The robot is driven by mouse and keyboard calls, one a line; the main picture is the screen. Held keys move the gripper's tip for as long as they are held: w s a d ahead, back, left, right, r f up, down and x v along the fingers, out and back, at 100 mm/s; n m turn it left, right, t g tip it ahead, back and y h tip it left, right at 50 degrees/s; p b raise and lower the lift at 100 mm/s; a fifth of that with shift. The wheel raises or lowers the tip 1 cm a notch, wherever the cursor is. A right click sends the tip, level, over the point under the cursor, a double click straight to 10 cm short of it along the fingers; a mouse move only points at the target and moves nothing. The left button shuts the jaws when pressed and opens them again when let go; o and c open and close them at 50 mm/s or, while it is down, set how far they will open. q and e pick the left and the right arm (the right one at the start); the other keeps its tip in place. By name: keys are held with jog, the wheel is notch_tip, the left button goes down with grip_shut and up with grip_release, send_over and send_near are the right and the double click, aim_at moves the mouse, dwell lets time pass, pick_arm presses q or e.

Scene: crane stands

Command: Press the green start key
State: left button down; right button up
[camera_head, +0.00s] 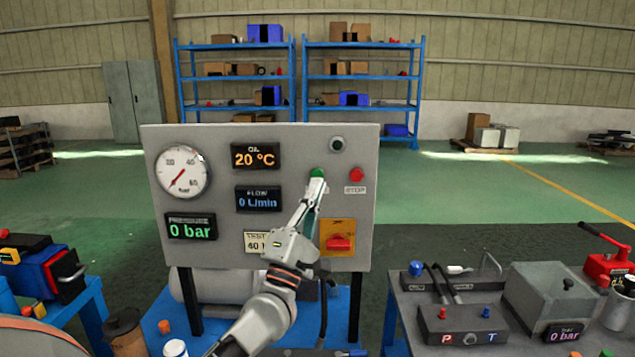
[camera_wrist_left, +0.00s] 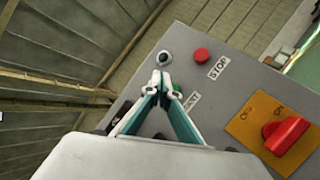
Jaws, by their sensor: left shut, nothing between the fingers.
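The green start key (camera_head: 317,172) is on the grey upright panel (camera_head: 290,143), left of the red stop button (camera_head: 356,174). My left gripper (camera_head: 316,182) is shut and empty, reaching up from below with its fingertips at the key's lower edge. In the left wrist view, the fingertips (camera_wrist_left: 161,80) meet in front of the panel, and the green key (camera_wrist_left: 178,88) shows partly behind the right finger. I cannot tell whether they touch. The label by the key is partly covered. My right gripper is not in view.
A dark round lamp or button (camera_head: 337,144) sits above the key. A red rotary switch (camera_head: 340,243) on a yellow plate is below right. The display reads 0 bar (camera_head: 190,227). A bench with boxes (camera_head: 555,300) stands at the right.

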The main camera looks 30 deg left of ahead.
aim_at(317, 175)
pick_arm(q)
jog(key=w+a, duration=0.1)
jog(key=w, duration=0.2)
jog(key=shift+a, duration=0.4)
dwell(0.6)
jog(key=shift+a, duration=0.1)
dwell(0.5)
jog(key=shift+w+a, duration=0.15)
jog(key=shift+w, duration=0.2)
